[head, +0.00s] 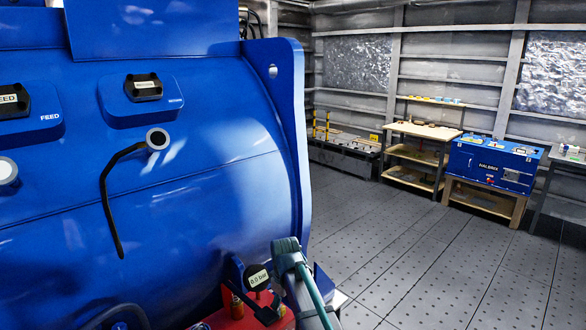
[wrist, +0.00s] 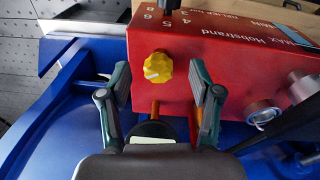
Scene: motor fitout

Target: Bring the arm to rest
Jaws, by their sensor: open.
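My gripper (wrist: 158,80) is open, its two teal-and-grey fingers apart with nothing held between them. In the wrist view, the red box (wrist: 225,50) with a yellow knob (wrist: 158,67) lies beyond the fingertips. A black round part with a pale label (wrist: 152,140) shows low between the fingers, partly hidden by the gripper body. In the head view my gripper (head: 287,252) is at the bottom centre, beside the big blue motor housing (head: 220,180). A black gauge (head: 257,277) labelled in bar is just left of it.
The red box (head: 232,316) also shows low in the head view. A black cable (head: 107,205) hangs from a port on the housing. A workbench (head: 422,130) and a blue case (head: 492,163) stand at the back right. The grey floor (head: 400,250) between is clear.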

